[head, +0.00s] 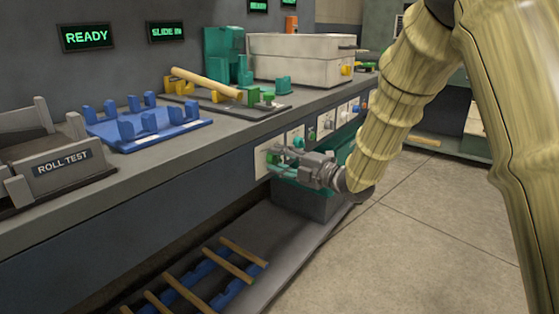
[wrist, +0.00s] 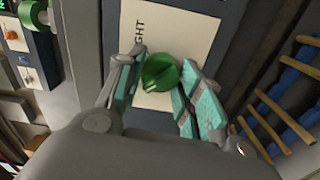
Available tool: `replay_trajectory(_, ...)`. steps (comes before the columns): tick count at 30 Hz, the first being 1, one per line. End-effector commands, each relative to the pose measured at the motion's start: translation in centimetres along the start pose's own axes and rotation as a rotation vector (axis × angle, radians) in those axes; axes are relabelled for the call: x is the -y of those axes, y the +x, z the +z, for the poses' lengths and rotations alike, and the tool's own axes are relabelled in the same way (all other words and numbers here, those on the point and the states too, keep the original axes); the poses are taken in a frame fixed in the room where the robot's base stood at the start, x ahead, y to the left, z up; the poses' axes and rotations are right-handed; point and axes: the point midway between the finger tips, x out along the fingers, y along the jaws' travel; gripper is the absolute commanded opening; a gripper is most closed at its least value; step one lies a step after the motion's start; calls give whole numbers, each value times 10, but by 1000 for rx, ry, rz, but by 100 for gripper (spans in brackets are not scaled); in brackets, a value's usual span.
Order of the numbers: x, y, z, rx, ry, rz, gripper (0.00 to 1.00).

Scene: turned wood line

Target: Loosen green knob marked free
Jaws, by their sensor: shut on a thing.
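A round green knob (wrist: 160,72) sits on a pale label plate (wrist: 185,35) on the front panel of the bench. The part of the label I can read in the wrist view says "GHT"; the rest is hidden or out of frame. My gripper (wrist: 161,78) has its teal-padded fingers on either side of the knob and is shut on it. In the head view my gripper (head: 283,167) reaches the panel below the bench top, and its fingers largely hide the knob there.
Another green knob (wrist: 35,14) is beside this one, with an orange knob (wrist: 11,35) further off. Below are a grey bin (head: 300,203) and a blue rack with wooden rods (head: 238,272). Open floor (head: 420,230) lies to the right. A sign reads READY (head: 87,37).

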Motion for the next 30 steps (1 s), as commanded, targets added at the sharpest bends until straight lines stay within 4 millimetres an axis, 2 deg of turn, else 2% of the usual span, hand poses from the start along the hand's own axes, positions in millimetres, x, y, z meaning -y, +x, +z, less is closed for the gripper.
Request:
replay_trajectory(1,-1,0,1,2,-1,2,12)
replay_trajectory(2,-1,0,1,2,-1,2,38)
replay_trajectory(5,-1,0,1,2,-1,1,56)
replay_trajectory(6,-1,0,1,1,-1,1,58)
replay_trajectory(15,0,-1,0,0,0,0,58)
replay_trajectory(19,0,-8,0,1,1,0,58)
replay_trajectory(23,-1,-26,1,3,1,0,58)
replay_trajectory(30,0,-70,1,2,1,1,58)
